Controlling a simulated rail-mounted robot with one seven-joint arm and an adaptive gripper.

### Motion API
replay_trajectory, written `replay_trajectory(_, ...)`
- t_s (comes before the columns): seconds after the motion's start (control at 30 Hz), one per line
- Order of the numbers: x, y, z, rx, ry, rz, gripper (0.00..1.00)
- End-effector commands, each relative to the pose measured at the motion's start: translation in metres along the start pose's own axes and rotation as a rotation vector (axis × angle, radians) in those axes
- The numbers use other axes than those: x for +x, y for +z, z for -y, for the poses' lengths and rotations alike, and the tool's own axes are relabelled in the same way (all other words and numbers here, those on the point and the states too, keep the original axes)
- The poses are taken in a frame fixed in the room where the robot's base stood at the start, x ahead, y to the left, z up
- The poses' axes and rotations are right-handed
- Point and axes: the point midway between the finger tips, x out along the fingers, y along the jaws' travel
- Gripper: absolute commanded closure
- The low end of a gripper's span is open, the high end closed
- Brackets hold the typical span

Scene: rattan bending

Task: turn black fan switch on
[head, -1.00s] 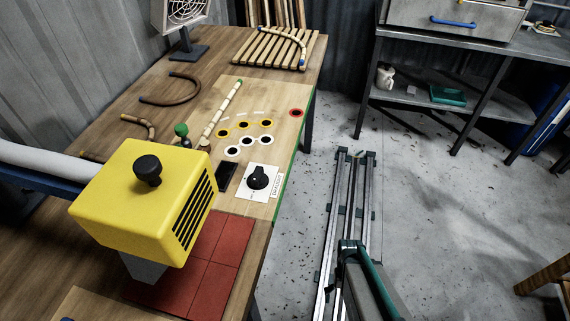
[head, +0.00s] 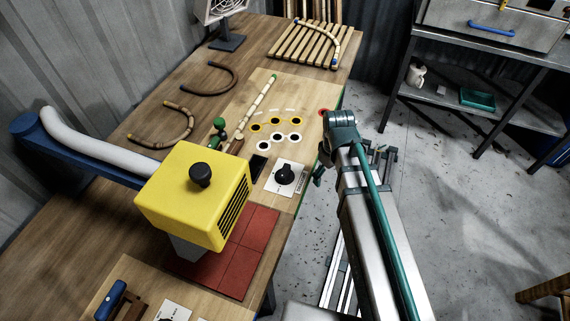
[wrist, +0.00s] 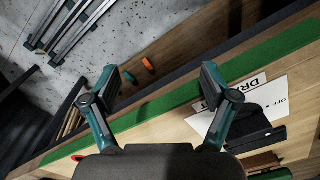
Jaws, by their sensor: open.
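In the head view my gripper (head: 319,168) is small and partly hidden by my arm, just right of the switch near the bench edge. I cannot see contact with the knob.
A yellow blower housing (head: 194,197) with a black knob on top stands left of the switch, above red tiles (head: 240,255). Several yellow and white rings (head: 275,123) lie behind the switch. A green strip (wrist: 155,105) runs along the bench edge. A steel shelf (head: 440,95) stands at right.

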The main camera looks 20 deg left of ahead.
Motion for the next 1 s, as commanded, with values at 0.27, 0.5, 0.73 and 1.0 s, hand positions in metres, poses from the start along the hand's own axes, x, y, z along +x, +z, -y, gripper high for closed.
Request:
replay_trajectory(0.27, -0.103, -0.067, 0.080, -0.438, 0.012, -0.014, 0.15)
replay_trajectory(0.5, -0.133, -0.079, 0.112, -0.591, 0.011, -0.010, 0.15)
replay_trajectory(0.73, -0.120, -0.079, 0.113, -0.597, 0.010, -0.008, 0.15)
replay_trajectory(1.0, -0.083, -0.078, 0.112, -0.595, 0.009, -0.007, 0.15)
